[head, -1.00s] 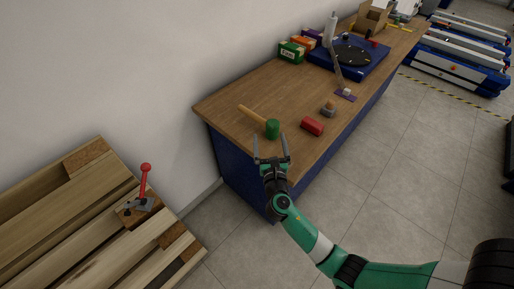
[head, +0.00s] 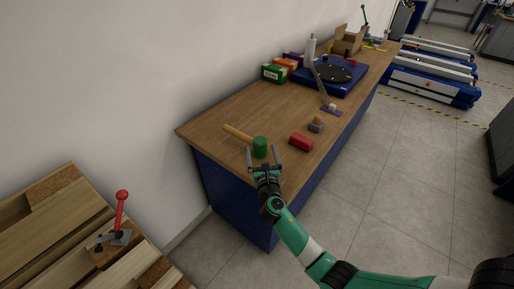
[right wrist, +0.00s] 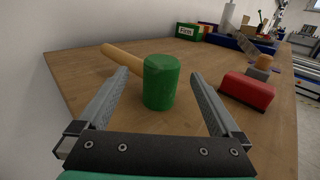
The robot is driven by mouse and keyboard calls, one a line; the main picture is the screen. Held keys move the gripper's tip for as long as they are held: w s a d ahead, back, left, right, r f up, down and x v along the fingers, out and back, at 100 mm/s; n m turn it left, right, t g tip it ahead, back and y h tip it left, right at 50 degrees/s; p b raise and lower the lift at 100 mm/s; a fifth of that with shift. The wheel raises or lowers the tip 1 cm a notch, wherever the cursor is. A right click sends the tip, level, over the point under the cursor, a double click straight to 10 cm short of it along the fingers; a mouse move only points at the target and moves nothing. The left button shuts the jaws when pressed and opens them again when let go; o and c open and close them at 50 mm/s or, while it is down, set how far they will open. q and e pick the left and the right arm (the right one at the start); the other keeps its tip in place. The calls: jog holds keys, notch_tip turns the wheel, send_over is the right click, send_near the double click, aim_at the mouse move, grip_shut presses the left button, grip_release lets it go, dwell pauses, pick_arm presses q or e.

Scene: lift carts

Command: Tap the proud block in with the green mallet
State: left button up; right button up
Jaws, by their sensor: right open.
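The green mallet lies on the wooden workbench; its green head (head: 261,148) is near the front-left corner and its wooden handle (head: 238,134) points back toward the wall. My right gripper (head: 263,154) is open just in front of the head. In the right wrist view the mallet head (right wrist: 160,84) appears between the spread fingers, which do not grip it. A wooden pallet (head: 50,225) is at the lower left, with brown blocks; one corner block (head: 156,272) shows near the bottom edge. I cannot tell which block stands proud. My left gripper is not in view.
A red-handled clamp (head: 121,215) stands on the pallet. Boxes (head: 275,73) and a blue turntable unit (head: 333,78) stand farther back. The bench (head: 215,110) is clear behind the mallet.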

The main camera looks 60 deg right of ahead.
aim_at(261, 147)
jog(key=b+x, duration=0.1)
jog(key=x, duration=0.3)
jog(key=shift+d+r, duration=0.1)
jog(key=shift+d, duration=0.15)
jog(key=shift+s, duration=0.1)
jog(key=shift+c, duration=0.5)
grip_shut()
